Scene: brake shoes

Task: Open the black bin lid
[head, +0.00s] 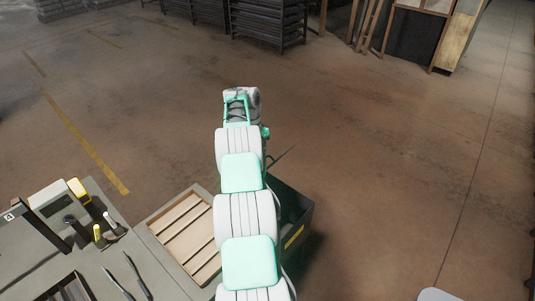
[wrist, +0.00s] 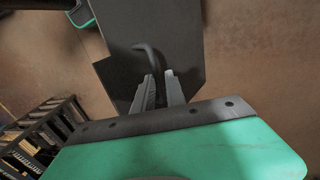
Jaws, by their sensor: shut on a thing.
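The black bin (head: 302,222) stands right of my arm in the head view, with a yellow label on its front; my arm covers its left part. A thin dark edge (head: 281,156) sticks out beside my arm above the bin; it looks like the lid, raised and seen nearly edge-on. In the wrist view the dark lid panel (wrist: 165,25) fills the upper middle, with a bent dark handle (wrist: 146,52) on it. My gripper (wrist: 161,77) is shut on this handle. In the head view my arm hides the gripper.
A wooden slatted crate (head: 160,221) sits left of the bin, beside a grey workbench (head: 60,262) with tools on it. Dark shelving (head: 268,25) stands far back; it also shows in the wrist view (wrist: 45,130). The floor (head: 400,150) to the right is clear.

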